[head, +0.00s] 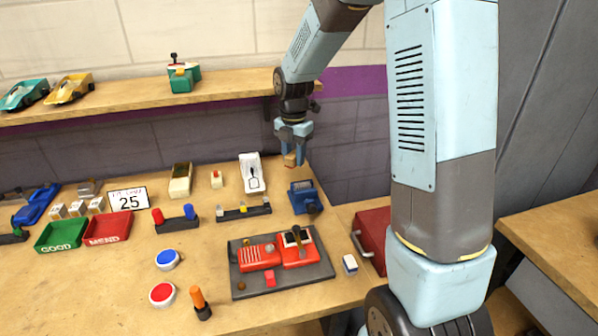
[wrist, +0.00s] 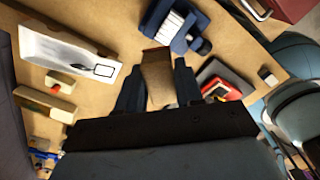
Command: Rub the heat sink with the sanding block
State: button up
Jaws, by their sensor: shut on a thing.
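My gripper (head: 294,150) is shut on a tan sanding block (head: 290,160), which also shows in the wrist view (wrist: 158,76) between the two dark fingers. A blue vise (head: 305,198) stands on the bench below and in front of the gripper in the head view. In the wrist view, a pale finned piece, which looks like the heat sink (wrist: 171,27), sits in the blue vise (wrist: 190,42). The block's far end appears just short of it in that picture. The block looks raised over the bench and apart from the vise.
A dark tray with red parts (head: 281,277) lies in front, and a red box (head: 373,238) stands at right. The shelf (head: 137,99) runs behind. Bare bench (head: 208,272) shows front left.

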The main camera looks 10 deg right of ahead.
jog(key=m, duration=0.8)
jog(key=shift+w+a+f+m, duration=0.1)
jog(key=shift+a+f+m, duration=0.1)
jog(key=shift+m, duration=0.2)
